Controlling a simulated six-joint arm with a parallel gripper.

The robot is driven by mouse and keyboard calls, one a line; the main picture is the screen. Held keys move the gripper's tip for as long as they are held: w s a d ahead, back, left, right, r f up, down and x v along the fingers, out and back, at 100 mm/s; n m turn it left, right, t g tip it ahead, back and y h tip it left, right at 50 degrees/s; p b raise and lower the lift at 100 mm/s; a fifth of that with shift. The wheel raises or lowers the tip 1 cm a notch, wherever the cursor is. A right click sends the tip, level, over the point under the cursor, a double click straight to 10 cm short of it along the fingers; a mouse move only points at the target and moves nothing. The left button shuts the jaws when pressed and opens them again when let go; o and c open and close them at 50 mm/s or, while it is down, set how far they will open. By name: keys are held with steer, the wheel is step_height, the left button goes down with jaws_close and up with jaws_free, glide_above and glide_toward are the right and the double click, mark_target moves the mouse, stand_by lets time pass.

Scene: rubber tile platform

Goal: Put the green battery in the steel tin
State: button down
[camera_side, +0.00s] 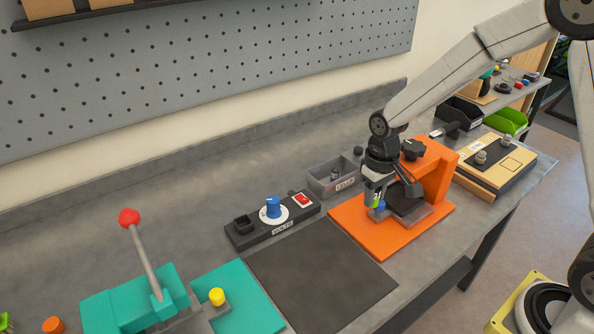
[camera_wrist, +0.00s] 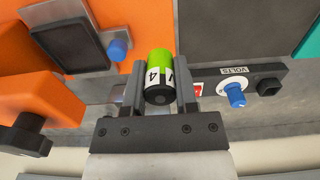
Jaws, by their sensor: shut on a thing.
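The green battery (camera_wrist: 160,66) has a bright green upper part and a black end, with white markings. It is held between the two fingers of my gripper (camera_wrist: 158,80) in the wrist view. In the side view my gripper (camera_side: 374,193) is low over the orange fixture, and a bit of the green battery (camera_side: 376,198) shows at its fingertips, close to a blue knob. Whether the battery touches anything below is not clear. I cannot make out a steel tin for certain in either view.
The orange fixture (camera_side: 361,232) carries a dark block and blue knob (camera_wrist: 118,49). A grey bin labelled CELLS (camera_side: 327,185) stands behind it. A black volts tester (camera_side: 256,234) is to the left, a bare dark mat (camera_side: 320,275) in front, a lever press (camera_side: 130,300) further left.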

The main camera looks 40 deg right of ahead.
stand_by(0.3)
steer(key=w+d+f+n, duration=0.1)
steer(key=w+d+n, duration=0.2)
steer(key=w+n, duration=1.2)
steer(key=shift+w+f, duration=0.2)
steer(key=shift+w, duration=2.95)
steer(key=shift+f, duration=0.1)
steer(key=shift+f, duration=4.75)
steer(key=shift+f, duration=0.4)
